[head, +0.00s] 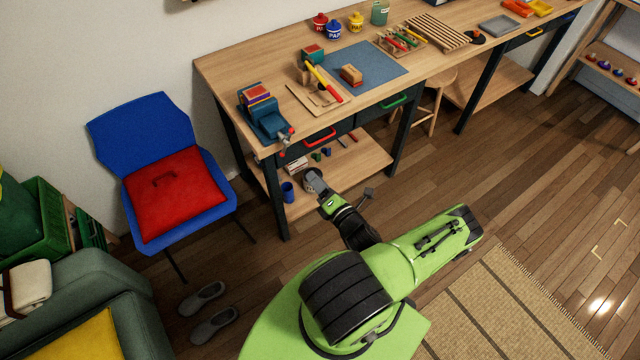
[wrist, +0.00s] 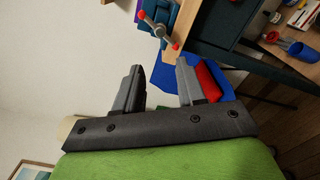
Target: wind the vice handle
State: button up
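The blue vice (head: 264,122) sits at the left front corner of the workbench, with a colourful block held in its jaws. Its handle, a metal bar with red knobs, hangs at the front edge in the head view, where it is small. In the wrist view the vice handle (wrist: 158,30) crosses the screw end at a slant, with a red knob at each end. My gripper (wrist: 156,82) is open and empty, its two grey fingers apart, with the handle beyond the fingertips and not touching. In the head view my gripper (head: 314,182) is in front of the bench, right of and below the vice.
The workbench (head: 225,72) has a dark drawer with a red handle (head: 319,136) beside the vice. A lower shelf holds a blue cup (head: 288,192) and small items. A blue chair (head: 140,130) with a red cushion (head: 170,195) stands left. Grey shoes lie on the floor.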

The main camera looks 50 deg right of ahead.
jog(key=shift+s+a, duration=0.2)
jog(key=shift+s, duration=0.3)
jog(key=shift+f, duration=0.15)
notch_tip(320, 180, up, 10)
jog(key=p, duration=0.1)
jog(key=shift+c, duration=0.4)
